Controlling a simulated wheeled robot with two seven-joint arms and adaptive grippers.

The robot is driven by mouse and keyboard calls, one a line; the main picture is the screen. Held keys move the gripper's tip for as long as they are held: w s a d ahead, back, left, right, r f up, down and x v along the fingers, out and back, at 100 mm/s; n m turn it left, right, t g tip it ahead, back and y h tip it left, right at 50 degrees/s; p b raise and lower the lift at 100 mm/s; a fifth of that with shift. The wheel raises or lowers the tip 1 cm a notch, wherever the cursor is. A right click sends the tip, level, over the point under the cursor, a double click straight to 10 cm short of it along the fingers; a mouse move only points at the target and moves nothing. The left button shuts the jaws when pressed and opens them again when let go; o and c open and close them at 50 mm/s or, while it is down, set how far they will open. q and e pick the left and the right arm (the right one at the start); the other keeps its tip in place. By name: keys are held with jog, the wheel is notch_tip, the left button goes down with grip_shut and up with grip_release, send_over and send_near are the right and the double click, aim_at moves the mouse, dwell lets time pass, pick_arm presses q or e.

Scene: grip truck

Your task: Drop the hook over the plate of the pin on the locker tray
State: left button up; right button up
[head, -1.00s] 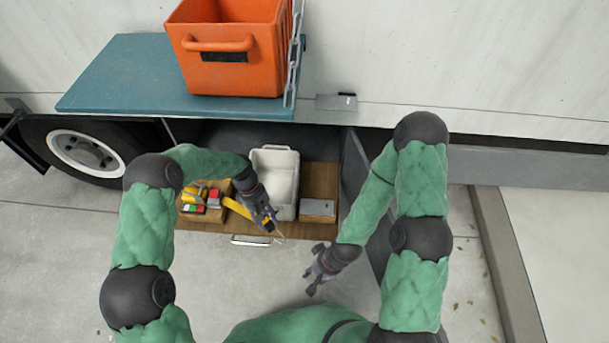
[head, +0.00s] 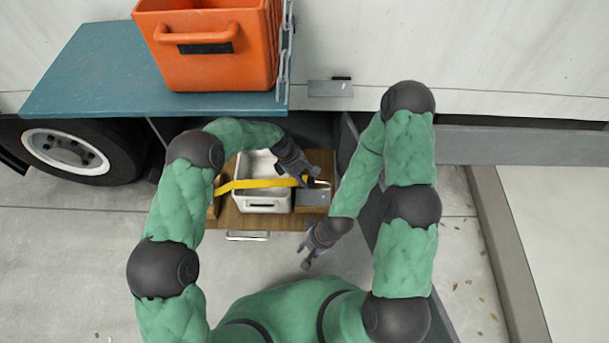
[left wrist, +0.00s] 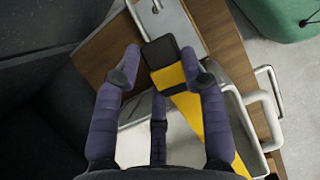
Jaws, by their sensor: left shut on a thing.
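My left gripper (head: 309,181) is shut on the yellow strap (head: 255,184) near its dark end piece (left wrist: 160,51). The strap runs left from the gripper, across the white bin. A thin pale wire hook (head: 324,184) sticks out past the gripper. The grey metal plate (head: 313,199) sits at the right of the wooden locker tray (head: 248,221), just below the gripper. It also shows in the left wrist view (left wrist: 182,30), beyond the strap end. My right gripper (head: 304,257) is open and empty, in front of the tray.
The white bin (head: 262,203) stands mid-tray. A metal handle (head: 247,236) is on the tray front. An orange crate (head: 215,60) sits on the teal deck (head: 80,75) above, with a chain (head: 284,50) beside it. A grey panel (head: 352,150) bounds the locker at right.

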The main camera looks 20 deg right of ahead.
pick_arm(q)
jog(key=shift+f+b, duration=2.35)
jog(key=shift+f, duration=2.05)
jog(key=shift+f, duration=0.25)
jog(key=o, duration=1.4)
jog(key=v, duration=1.2)
jog(key=shift+f, duration=0.1)
